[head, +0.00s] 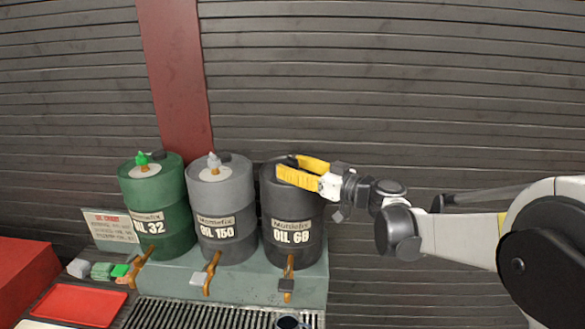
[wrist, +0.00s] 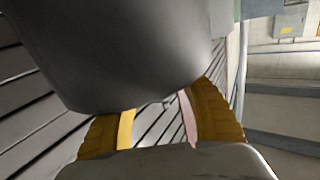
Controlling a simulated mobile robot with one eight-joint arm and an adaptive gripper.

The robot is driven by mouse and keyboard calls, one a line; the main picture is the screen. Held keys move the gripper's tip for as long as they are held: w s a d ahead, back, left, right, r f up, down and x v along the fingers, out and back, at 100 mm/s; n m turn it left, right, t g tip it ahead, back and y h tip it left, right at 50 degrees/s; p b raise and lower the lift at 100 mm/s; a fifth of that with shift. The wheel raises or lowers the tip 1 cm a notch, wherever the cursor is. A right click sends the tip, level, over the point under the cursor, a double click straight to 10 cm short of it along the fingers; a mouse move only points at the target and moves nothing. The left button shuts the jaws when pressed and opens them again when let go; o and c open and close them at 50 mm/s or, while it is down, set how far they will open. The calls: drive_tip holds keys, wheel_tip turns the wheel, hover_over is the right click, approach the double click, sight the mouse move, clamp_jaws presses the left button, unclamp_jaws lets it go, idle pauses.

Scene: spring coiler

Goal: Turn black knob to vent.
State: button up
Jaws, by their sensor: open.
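The black drum marked OIL 68 (head: 291,215) stands at the right of a row of drums. My gripper (head: 287,170) is at the top of this drum in the head view, reaching in from the right with its yellow fingers over the lid. The fingers hide most of the lid, and I cannot make out the black knob. In the wrist view my gripper (wrist: 160,118) is open, with the slatted wall showing between the fingers. A large dark rounded surface covers the upper left there and hides the fingertips. I cannot tell whether the fingers touch anything.
The grey OIL 150 drum (head: 222,220) with a grey knob (head: 214,160) and the green OIL 32 drum (head: 160,208) with a green knob (head: 142,159) stand left. Taps with orange handles jut out in front. A slatted wall (head: 400,80) rises behind.

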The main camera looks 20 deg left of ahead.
clamp_jaws()
drive_tip(key=shift+m+t+h, duration=0.3)
drive_tip(key=shift+t, duration=0.3)
drive_tip(key=m+t+h, duration=0.2)
drive_tip(key=m+t, duration=0.1)
drive_tip(key=t, duration=0.1)
drive_tip(key=shift+s+m+h, duration=0.15)
drive_tip(key=shift+m+h, duration=0.15)
drive_tip(key=shift+h, duration=0.1)
drive_tip(key=m+t+h, duration=0.2)
drive_tip(key=h, duration=0.1)
drive_tip(key=m+t+h, duration=0.3)
drive_tip(key=h, duration=0.1)
drive_tip(key=shift+a, duration=0.15)
drive_tip(key=m+h, duration=0.2)
drive_tip(key=h, duration=0.1)
drive_tip(key=m+t+h, duration=0.1)
drive_tip(key=m+h, duration=0.1)
drive_tip(key=h, duration=0.2)
drive_tip(key=shift+m+t+b, duration=0.3)
drive_tip(key=shift+m, duration=0.1)
drive_tip(key=shift+m+g+h, duration=0.5)
drive_tip(key=shift+m+h, duration=1.4)
drive_tip(key=shift+h, duration=1)
drive_tip(key=shift+d, duration=0.2)
